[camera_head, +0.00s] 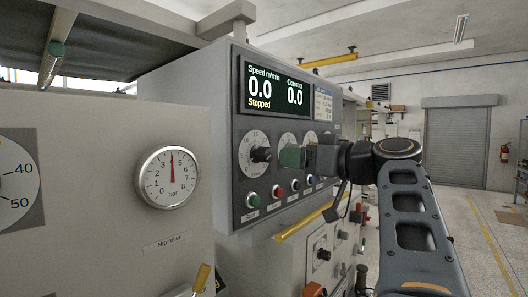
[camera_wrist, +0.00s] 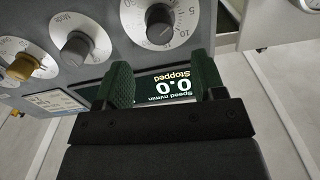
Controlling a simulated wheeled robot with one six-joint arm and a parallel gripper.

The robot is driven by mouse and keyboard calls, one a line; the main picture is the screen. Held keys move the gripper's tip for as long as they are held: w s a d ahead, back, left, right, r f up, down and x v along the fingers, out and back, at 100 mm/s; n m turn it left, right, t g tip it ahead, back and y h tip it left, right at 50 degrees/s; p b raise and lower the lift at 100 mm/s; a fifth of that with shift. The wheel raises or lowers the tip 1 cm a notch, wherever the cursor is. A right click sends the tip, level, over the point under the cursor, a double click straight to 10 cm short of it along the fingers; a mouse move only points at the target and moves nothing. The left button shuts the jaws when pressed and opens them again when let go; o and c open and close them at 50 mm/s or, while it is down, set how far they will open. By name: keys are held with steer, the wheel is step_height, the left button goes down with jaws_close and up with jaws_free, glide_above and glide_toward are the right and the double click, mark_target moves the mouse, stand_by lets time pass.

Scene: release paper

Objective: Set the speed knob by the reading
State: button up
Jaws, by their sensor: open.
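The speed dial (camera_head: 248,153) is a white numbered disc with a black knob (camera_head: 262,154) on the grey control panel. The display (camera_head: 276,89) reads speed 0.0 m/min, "Stopped", count 0.0. The round bar gauge (camera_head: 167,178) has its red needle pointing almost straight up, near 4; the exact value is hard to read. My gripper (camera_head: 291,157) has green fingers and is right of the speed knob, in front of the panel. In the wrist view, my gripper (camera_wrist: 162,72) is open and empty, and the speed knob (camera_wrist: 159,24) stands beyond the fingertips, apart from them.
The Mode knob (camera_wrist: 75,48) and a yellowish knob (camera_wrist: 22,66) sit beside the speed knob. Push buttons, including a green one (camera_head: 252,199) and a red one (camera_head: 277,191), line the panel below. Another large dial (camera_head: 12,185) is at far left. The floor at right is open.

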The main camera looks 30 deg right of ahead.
mark_target(271, 155)
steer(key=p+x, duration=0.2)
steer(key=x, duration=0.7)
steer(key=shift+f, duration=0.1)
steer(key=c, duration=0.9)
